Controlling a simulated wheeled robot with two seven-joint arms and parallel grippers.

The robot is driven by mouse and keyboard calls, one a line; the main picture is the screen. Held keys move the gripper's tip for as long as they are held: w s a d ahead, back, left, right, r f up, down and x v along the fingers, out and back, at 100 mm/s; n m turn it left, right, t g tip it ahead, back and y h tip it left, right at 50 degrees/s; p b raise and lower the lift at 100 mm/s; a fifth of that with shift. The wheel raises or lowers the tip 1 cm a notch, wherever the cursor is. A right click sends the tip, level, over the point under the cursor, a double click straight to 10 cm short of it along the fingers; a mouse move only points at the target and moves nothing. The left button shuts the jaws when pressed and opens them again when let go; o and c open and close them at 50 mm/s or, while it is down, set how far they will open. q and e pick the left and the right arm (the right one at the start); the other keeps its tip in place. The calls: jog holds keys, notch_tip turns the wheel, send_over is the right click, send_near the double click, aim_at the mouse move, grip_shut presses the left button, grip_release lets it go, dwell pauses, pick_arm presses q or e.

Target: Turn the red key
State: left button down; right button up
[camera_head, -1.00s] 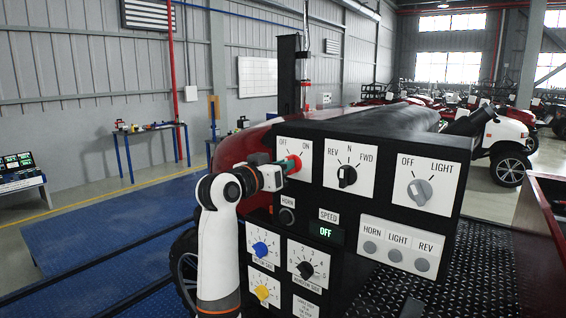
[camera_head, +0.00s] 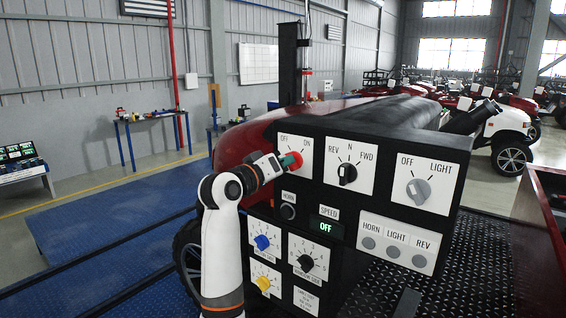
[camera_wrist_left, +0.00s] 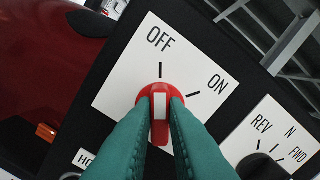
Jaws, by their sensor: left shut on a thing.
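The red key (camera_wrist_left: 144,97) sits on the white OFF/ON plate (camera_wrist_left: 120,85), at the upper left of the black control panel. In the left wrist view its white stripe lines up with the OFF tick, and the ON tick is to the right. My left gripper (camera_wrist_left: 159,112) has teal fingers shut on the key from both sides. In the head view, the left gripper (camera_head: 285,163) reaches the key from the left. It covers most of the key; a little red (camera_head: 297,160) shows. My right gripper is not in view.
The panel also bears a REV/N/FWD knob (camera_head: 347,174), an OFF/LIGHT knob (camera_head: 418,191), a blue knob (camera_head: 262,242), a yellow knob (camera_head: 263,283) and several grey buttons. The speed display (camera_head: 326,227) reads OFF. A dark red body (camera_head: 235,145) lies behind the panel.

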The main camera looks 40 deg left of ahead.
pick_arm(q)
jog(key=shift+f, duration=0.1)
jog(key=c, duration=1.4)
grip_release()
jog(key=shift+c, duration=0.2)
jog(key=s+d+b, duration=0.1)
jog(key=s+b, duration=0.3)
jog(key=s, duration=0.8)
jog(key=shift+d, duration=0.15)
jog(key=shift+w, duration=0.1)
